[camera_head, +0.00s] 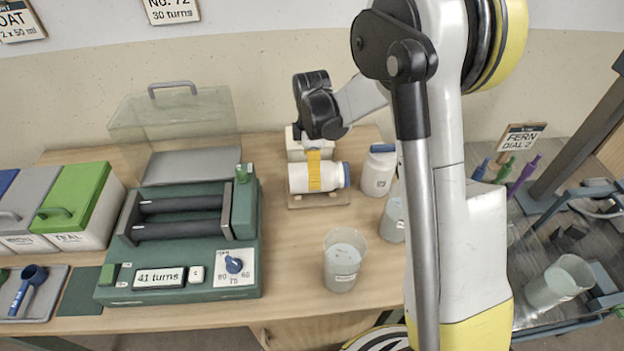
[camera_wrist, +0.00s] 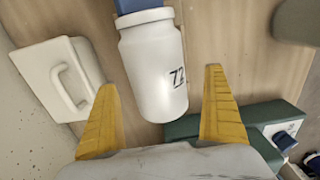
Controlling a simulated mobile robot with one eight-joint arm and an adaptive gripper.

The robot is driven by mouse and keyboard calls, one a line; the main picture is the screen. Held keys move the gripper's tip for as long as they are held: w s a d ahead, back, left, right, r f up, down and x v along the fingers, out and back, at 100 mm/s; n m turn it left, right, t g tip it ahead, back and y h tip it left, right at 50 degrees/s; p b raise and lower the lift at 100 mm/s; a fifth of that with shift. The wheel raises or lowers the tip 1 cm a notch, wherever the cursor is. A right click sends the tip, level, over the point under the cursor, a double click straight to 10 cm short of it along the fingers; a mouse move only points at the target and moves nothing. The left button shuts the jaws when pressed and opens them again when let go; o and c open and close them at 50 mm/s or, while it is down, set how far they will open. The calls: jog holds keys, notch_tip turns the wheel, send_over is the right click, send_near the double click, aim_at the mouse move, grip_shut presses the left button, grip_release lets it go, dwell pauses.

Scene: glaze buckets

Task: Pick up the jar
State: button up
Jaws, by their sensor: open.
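A white jar (camera_head: 328,178) with a blue lid lies on its side on a small wooden stand, lid to the right in the head view. In the wrist view the jar (camera_wrist: 155,75) shows its "72" marking, with its blue lid at the top edge. My gripper (camera_head: 314,168) is above the jar, with a yellow finger in front of it in the head view. In the wrist view my gripper (camera_wrist: 160,80) is open, one finger on each side of the jar's lower end. Gaps show beside the jar; the far finger is hidden in the head view.
A white lidded box with a handle (camera_wrist: 50,65) stands close behind the jar. A second white jar (camera_head: 378,175) stands upright to the right. A clear cup (camera_head: 343,268) stands in front. The green roller machine (camera_head: 190,265) is at left.

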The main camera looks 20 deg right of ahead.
jog(key=f+b, duration=0.1)
jog(key=f, duration=0.2)
jog(key=f+b, duration=0.1)
jog(key=f, duration=0.1)
jog(key=shift+w+d+b, duration=0.2)
jog(key=shift+w+b, duration=0.05)
jog(key=shift+b, duration=0.05)
jog(key=c, duration=1.4)
